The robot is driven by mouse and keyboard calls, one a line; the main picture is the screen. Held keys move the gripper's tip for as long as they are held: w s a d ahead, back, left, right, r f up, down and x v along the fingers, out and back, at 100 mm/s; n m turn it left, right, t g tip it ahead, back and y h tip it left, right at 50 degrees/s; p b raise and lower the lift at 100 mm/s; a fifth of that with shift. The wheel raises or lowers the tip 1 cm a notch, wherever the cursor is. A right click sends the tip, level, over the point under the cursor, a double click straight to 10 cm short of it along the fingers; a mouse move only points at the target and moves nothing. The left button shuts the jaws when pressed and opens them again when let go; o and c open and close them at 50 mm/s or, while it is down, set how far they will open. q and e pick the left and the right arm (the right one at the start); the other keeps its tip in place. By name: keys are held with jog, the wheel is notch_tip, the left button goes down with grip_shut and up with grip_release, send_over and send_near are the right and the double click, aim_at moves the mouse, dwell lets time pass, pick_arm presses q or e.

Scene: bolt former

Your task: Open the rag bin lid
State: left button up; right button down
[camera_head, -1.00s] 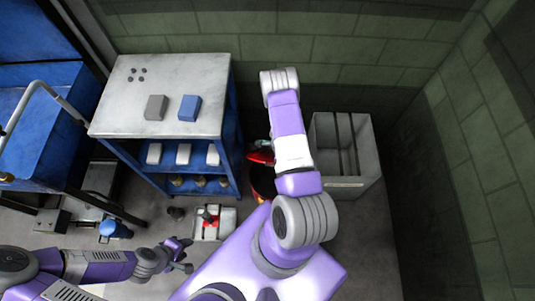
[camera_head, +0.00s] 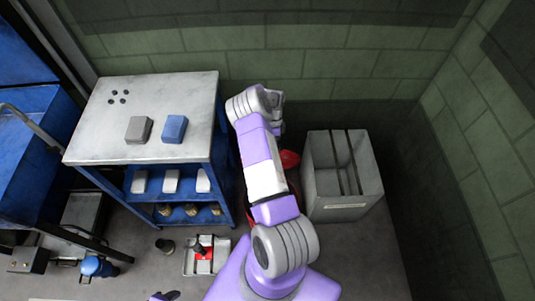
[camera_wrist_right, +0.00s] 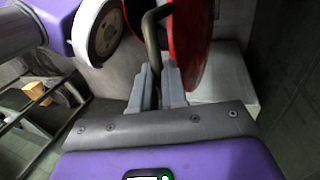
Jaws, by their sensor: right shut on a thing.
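The rag bin's red lid (camera_head: 289,160) shows only in part in the head view, behind my right arm and left of the grey open-topped box. In the right wrist view the lid (camera_wrist_right: 190,45) is a red disc seen nearly edge-on, with a bent metal handle (camera_wrist_right: 151,40) beside it. My right gripper (camera_wrist_right: 159,85) is shut on that handle. In the head view my right arm hides this gripper and most of the bin. My left gripper (camera_head: 165,296) shows only as a tip at the bottom edge, so its jaws cannot be judged.
A grey open-topped box (camera_head: 345,208) with inner dividers stands right of the bin. A blue shelf cart (camera_head: 221,165) with a pale top holding a grey and a blue block stands left. A tray with a red part (camera_head: 190,262) lies on the floor in front of the cart.

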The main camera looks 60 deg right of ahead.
jog(key=shift+w+d+f+y+b, duration=0.3)
jog(key=shift+w+d+b, duration=0.1)
jog(key=shift+d+b, duration=0.15)
jog(key=shift+r, duration=0.1)
jog(key=c, duration=1.5)
grip_release()
jog(key=shift+c, duration=0.2)
jog(key=o, duration=0.4)
jog(key=shift+d, duration=0.2)
jog(key=shift+r, duration=0.15)
jog(key=p+v, duration=0.1)
jog(key=v, duration=0.6)
jog(key=shift+w+r+p, duration=0.15)
jog(key=shift+p, duration=0.25)
